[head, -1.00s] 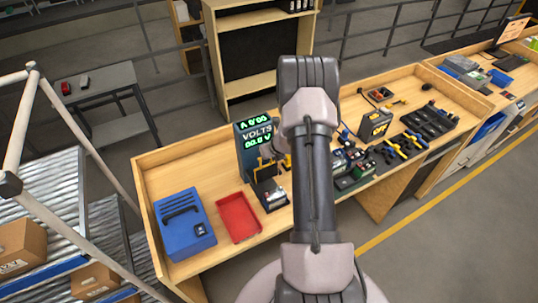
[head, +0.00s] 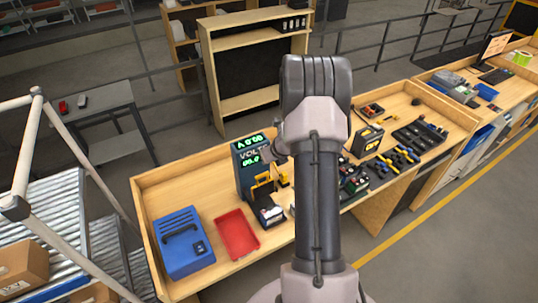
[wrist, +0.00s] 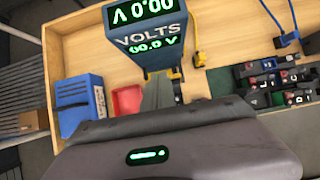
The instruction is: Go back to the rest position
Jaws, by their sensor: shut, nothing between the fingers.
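My gripper (wrist: 160,93) shows in the wrist view as grey fingers, shut and empty, beyond the dark wrist body with a green light. In the head view my raised arm hides most of it; a small grey part (head: 274,151) shows left of the arm. That part overlaps the right side of the meter with green digits (head: 243,173) in the picture. The meter also stands large in the wrist view (wrist: 150,55), just beyond the fingers. I cannot tell the exact gap between them.
A white-framed roller rack (head: 50,215) stands left. A shelf unit (head: 205,80) stands behind. Grey floor is open at lower right.

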